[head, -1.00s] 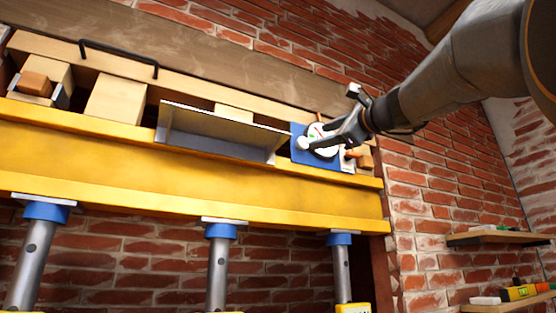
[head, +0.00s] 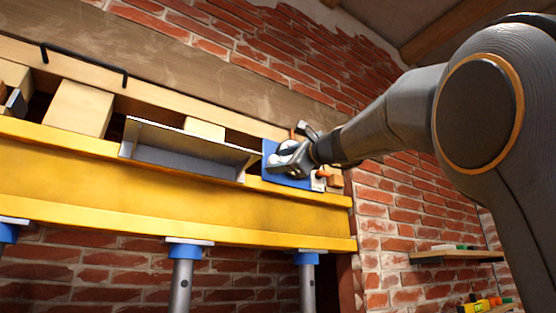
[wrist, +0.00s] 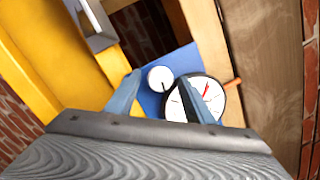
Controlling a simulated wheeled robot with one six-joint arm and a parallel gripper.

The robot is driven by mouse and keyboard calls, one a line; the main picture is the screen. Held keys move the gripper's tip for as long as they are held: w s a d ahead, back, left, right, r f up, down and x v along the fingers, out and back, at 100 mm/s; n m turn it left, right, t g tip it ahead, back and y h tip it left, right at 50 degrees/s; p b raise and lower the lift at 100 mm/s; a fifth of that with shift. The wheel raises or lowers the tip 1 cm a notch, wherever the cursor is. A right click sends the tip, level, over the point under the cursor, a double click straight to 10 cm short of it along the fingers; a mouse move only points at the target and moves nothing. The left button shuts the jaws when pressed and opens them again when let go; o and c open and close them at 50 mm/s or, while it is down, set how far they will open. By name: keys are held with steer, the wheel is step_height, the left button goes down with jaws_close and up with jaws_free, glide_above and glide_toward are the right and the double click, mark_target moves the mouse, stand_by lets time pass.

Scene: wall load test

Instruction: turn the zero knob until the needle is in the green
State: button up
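The zero knob (wrist: 160,78) is a small white round knob with a dark mark, on a blue panel (wrist: 183,60). Beside it in the wrist view is a white round dial (wrist: 214,88) with a red needle (wrist: 207,90). My right finger covers part of the dial, and I cannot make out the green zone. My gripper (wrist: 163,84) is open, its fingers apart on either side of the knob; I cannot tell whether they touch it. In the head view my gripper (head: 284,162) is in front of the blue panel (head: 270,150) and hides most of the knob and dial.
A yellow beam (head: 180,185) runs below the panel on grey props with blue collars (head: 184,250). A grey metal angle plate (head: 190,150) stands left of the panel. A small orange-brown part (head: 333,177) lies close to the right. Shelves (head: 455,256) hang on the brick wall at lower right.

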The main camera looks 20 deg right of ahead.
steer(key=shift+a, duration=0.1)
steer(key=c, duration=0.9)
steer(key=shift+o, duration=0.2)
steer(key=shift+w+f+n, duration=0.1)
steer(key=shift+n, duration=0.2)
steer(key=shift+b, duration=0.45)
steer(key=shift+f+n, duration=0.1)
steer(key=shift+n, duration=0.4)
steer(key=n+b, duration=0.1)
steer(key=n, duration=0.1)
steer(key=n+g+y+b, duration=0.1)
steer(key=n, duration=0.2)
steer(key=n+g+b, duration=0.1)
steer(key=n, duration=0.1)
steer(key=shift+w+d+r+n, duration=0.1)
steer(key=shift+d+r+n, duration=0.1)
steer(key=shift+d+n, duration=0.1)
steer(key=shift+r+n+g+y, duration=0.2)
steer(key=shift+n+g+y, duration=0.15)
steer(key=shift+n, duration=1.05)
steer(key=shift+r, duration=0.1)
